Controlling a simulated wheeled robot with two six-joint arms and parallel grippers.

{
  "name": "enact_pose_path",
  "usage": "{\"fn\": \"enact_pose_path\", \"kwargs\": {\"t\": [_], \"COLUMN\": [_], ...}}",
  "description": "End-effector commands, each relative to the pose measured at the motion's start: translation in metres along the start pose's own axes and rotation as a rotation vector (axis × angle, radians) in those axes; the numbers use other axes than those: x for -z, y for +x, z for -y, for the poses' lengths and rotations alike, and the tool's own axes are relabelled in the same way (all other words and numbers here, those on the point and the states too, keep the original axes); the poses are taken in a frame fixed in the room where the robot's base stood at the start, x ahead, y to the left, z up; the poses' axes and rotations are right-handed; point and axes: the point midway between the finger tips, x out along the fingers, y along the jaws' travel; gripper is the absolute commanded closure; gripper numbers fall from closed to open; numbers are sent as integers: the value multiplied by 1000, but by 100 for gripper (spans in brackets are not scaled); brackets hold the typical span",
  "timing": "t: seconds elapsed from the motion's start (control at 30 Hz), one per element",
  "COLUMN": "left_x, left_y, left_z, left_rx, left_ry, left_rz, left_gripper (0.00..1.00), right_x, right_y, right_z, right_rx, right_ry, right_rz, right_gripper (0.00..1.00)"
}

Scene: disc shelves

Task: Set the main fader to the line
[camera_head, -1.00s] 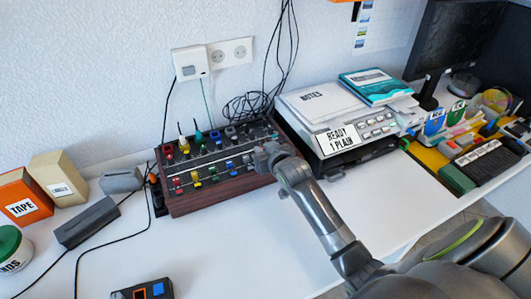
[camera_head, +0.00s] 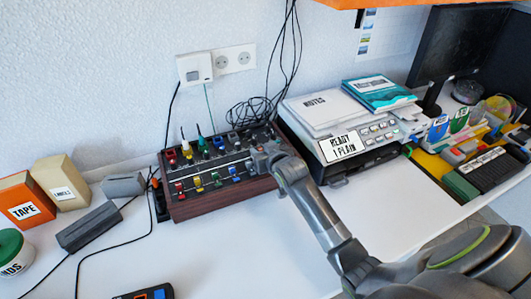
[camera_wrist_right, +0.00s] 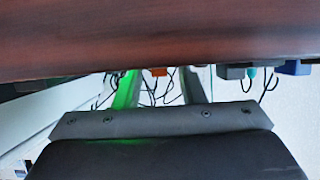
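A mixer (camera_head: 215,207) with dark reddish wooden sides stands on the white desk. Red, yellow, green and blue knobs and fader caps show on its top. My right gripper (camera_head: 262,160) is at the right end of the mixer's panel, over its front right part. The main fader and its line cannot be made out; the gripper covers that area. In the right wrist view the mixer's wooden side (camera_wrist_right: 160,40) fills the top. The fingers of my right gripper (camera_wrist_right: 160,88) stand apart there, but the wood hides their tips. My left gripper is not in view.
A machine with a "READY 1 PLAIN" display (camera_head: 340,146) stands just right of the mixer. A dark grey block (camera_head: 88,227), an orange "TAPE" box (camera_head: 25,212) and cables lie to the left. A black device (camera_head: 145,293) is at the front edge. The desk before the mixer is clear.

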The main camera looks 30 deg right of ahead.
Motion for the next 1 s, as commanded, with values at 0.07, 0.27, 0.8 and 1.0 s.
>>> {"fn": "enact_pose_path", "kwargs": {"t": [0.07, 0.27, 0.8, 1.0], "left_x": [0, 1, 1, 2], "left_y": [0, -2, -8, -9], "left_z": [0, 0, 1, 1], "left_rx": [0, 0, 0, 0], "left_ry": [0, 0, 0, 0], "left_rz": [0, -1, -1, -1], "left_gripper": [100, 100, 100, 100], "right_x": [0, 0, 0, 0], "right_y": [-3, -24, -120, -153], "right_z": [0, 0, 0, 0], "right_rx": [0, 0, 0, 0], "right_ry": [0, 0, 0, 0], "right_rz": [0, -1, 0, 1], "right_gripper": [64, 64, 64, 64]}}
